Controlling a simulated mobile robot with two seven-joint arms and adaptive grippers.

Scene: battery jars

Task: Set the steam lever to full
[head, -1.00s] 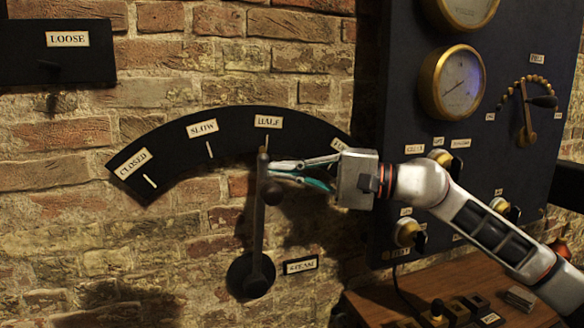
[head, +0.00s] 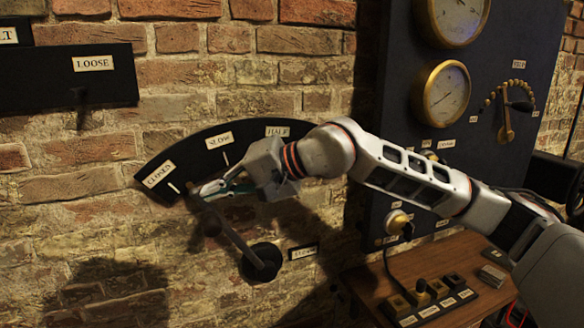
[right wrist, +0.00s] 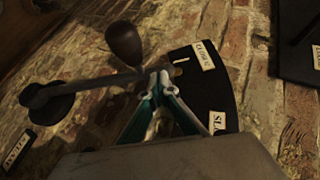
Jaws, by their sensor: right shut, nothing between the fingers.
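The steam lever (head: 238,243) is a dark bar on a round pivot (head: 261,262) on the brick wall. It points up and left toward the CLOSED mark of the black arc plate (head: 190,150). Its dark knob shows in the right wrist view (right wrist: 125,42). CLOSED, SLOW and HALF labels show; the plate's right end is hidden behind my right arm. My right gripper (head: 208,190) is shut and empty, its fingertips at the lever's free end; they show beside the bar in the right wrist view (right wrist: 160,78). My left gripper is not in view.
A STEAM label (head: 303,251) is right of the pivot. A dark panel with brass gauges (head: 440,93) stands at the right. Below it a wooden desk (head: 440,270) carries switches and a cable. A black LOOSE plate (head: 80,85) is at the upper left.

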